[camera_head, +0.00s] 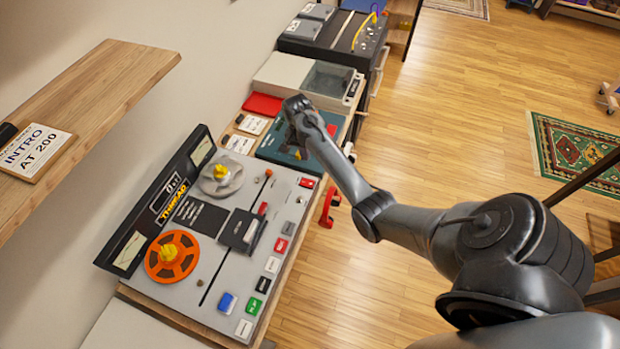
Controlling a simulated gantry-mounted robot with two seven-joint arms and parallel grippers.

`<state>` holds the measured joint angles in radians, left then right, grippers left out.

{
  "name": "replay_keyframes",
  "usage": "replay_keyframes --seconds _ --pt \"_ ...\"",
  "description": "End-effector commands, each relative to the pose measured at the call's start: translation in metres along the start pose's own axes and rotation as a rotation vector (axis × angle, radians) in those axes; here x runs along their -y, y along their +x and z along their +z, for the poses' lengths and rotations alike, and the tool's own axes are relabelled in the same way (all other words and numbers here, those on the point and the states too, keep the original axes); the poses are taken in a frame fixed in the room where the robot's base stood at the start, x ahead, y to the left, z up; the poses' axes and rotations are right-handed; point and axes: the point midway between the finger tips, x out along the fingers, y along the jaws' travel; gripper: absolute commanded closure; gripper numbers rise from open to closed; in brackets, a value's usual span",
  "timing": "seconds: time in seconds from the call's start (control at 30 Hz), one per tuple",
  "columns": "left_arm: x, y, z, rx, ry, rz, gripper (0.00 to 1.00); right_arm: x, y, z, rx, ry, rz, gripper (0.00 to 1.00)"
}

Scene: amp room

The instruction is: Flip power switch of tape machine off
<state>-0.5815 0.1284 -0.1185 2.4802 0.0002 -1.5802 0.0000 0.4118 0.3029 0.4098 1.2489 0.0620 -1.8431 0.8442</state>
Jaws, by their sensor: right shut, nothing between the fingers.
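The tape machine (233,283) is a light grey panel at the left of the head view. It has an orange reel (172,257), a grey reel (221,174), a dark raised display and several coloured buttons. A red switch (306,183) sits at its far right corner, and a red button (280,245) sits on the right side. I cannot tell which is the power switch. My right gripper (293,146) is shut and empty, beyond the machine's far edge, over a teal case. The wrist partly hides its fingers. My left gripper is out of view.
The teal case (273,147), a red box (262,104) and a grey-lidded device (327,80) stand beyond the machine. A wooden shelf (110,85) with a sign (36,150) juts out at the left. A red object (329,208) hangs at the bench edge. The floor at the right is largely open.

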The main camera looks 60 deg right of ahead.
Motion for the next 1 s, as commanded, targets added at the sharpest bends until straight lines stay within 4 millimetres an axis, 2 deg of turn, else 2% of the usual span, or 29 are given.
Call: replay_keyframes --seconds 0.23,0.37,1.0 --pt "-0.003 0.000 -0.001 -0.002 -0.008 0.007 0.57 0.000 0.003 0.000 0.001 -0.001 0.002 1.00" --pt "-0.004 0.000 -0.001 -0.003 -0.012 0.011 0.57 -0.001 0.013 0.001 0.002 0.000 0.004 1.00" --pt "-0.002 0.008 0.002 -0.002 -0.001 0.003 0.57 -0.001 0.119 0.001 0.001 -0.001 0.003 1.00"
